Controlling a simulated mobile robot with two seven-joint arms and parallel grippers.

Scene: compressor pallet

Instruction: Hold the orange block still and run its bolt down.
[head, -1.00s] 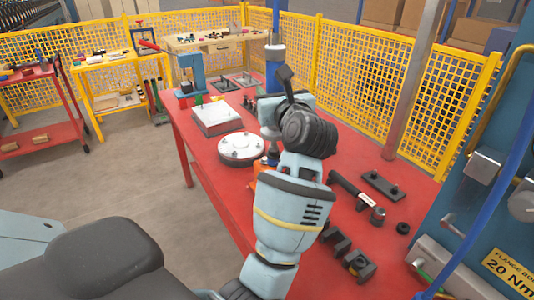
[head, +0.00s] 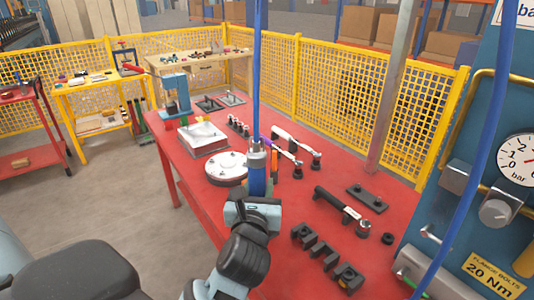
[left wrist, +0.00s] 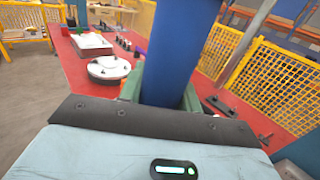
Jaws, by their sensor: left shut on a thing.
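My left gripper (head: 252,204) is shut around a blue cylindrical tool (head: 257,178) with a silver collar at its top and a blue hose rising from it. In the left wrist view the tool's blue body (left wrist: 178,50) stands between the green fingers (left wrist: 190,98). The tool looks roughly upright over the red table. Its lower end is hidden behind my gripper and wrist. My right gripper is not in view.
The red table (head: 285,217) carries a round white flange (head: 227,167), a white plate block (head: 203,138), a dark wrench (head: 340,207), black blocks (head: 325,255) and a black plate (head: 367,198). A blue panel with a gauge (head: 519,160) stands at right. Yellow mesh fencing (head: 330,85) runs behind.

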